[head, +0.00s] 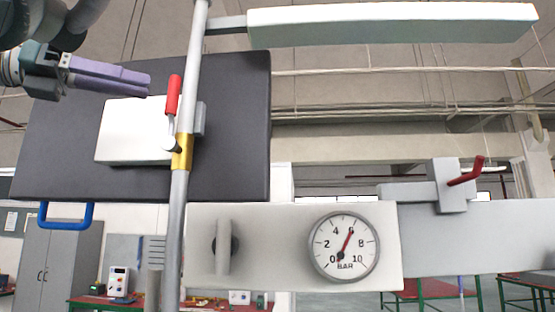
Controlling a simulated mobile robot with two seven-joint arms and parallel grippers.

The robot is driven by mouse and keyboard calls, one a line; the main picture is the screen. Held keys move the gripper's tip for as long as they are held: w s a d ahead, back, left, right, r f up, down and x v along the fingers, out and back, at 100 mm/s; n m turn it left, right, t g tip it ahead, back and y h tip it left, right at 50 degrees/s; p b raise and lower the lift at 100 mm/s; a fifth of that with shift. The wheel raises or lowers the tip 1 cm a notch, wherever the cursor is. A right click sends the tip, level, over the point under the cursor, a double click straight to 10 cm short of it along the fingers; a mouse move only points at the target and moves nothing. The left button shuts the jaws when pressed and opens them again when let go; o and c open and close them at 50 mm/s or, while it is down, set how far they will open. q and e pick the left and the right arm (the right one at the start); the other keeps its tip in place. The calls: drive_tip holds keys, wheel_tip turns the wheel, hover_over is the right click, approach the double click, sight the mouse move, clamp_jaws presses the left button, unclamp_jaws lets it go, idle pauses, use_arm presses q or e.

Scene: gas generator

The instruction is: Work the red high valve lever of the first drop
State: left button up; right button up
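A red valve lever (173,95) stands upright on a brass valve body (183,152) on a grey vertical pipe (176,225). My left gripper (149,85) comes in from the upper left, its purple fingers pointing right toward the lever. The fingers look close together with nothing seen between them, and a small gap shows between their tips and the lever. A second red lever (466,172) sits on a grey block at the right. My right gripper is not seen.
A white panel (205,270) carries a round pressure gauge (345,247) and a pale handle (223,247). A dark board (235,120) with a white box (130,132) stands behind the pipe. A blue handle (67,222) hangs below the board. A long pale bar (390,24) crosses the top.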

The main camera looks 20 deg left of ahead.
sight(193, 98)
use_arm(q)
drive_tip(key=p+x, duration=0.5)
drive_tip(key=x, duration=0.3)
drive_tip(key=shift+d+r, duration=0.2)
drive_tip(key=shift+d, duration=0.1)
drive_tip(key=shift+w+d+f+p, duration=0.2)
drive_tip(key=shift+w+d+p, duration=0.15)
drive_tip(key=shift+w, duration=0.1)
clamp_jaws()
drive_tip(key=shift+a, duration=0.1)
idle(0.5)
